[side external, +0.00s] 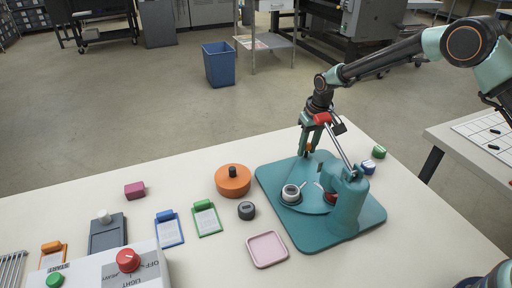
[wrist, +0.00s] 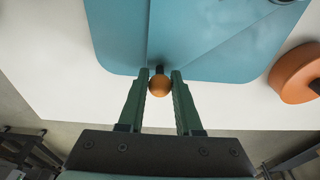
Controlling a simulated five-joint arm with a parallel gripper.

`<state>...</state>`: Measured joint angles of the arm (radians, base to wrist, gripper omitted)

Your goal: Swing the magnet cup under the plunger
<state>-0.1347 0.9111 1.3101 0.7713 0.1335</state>
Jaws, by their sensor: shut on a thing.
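The teal press (side external: 345,205) stands on its teal base plate (side external: 290,230), with a round teal swing plate. A silver-rimmed cup (side external: 291,193) sits on the plate's left, clear of the press head. A small red part (side external: 331,198) shows beside the column, partly hidden; I cannot tell if it is a second cup. The plunger is hidden. My gripper (side external: 306,154) is at the plate's far edge. In the wrist view, my gripper (wrist: 160,82) is shut on an orange ball knob (wrist: 160,87) with a dark stem, beside the teal base.
A silver lever with a red grip (side external: 321,118) rises near my gripper. An orange round weight (side external: 233,180), a dark small cylinder (side external: 246,210) and a pink tray (side external: 267,249) lie left of the base. Green and blue pieces (side external: 372,160) lie behind it.

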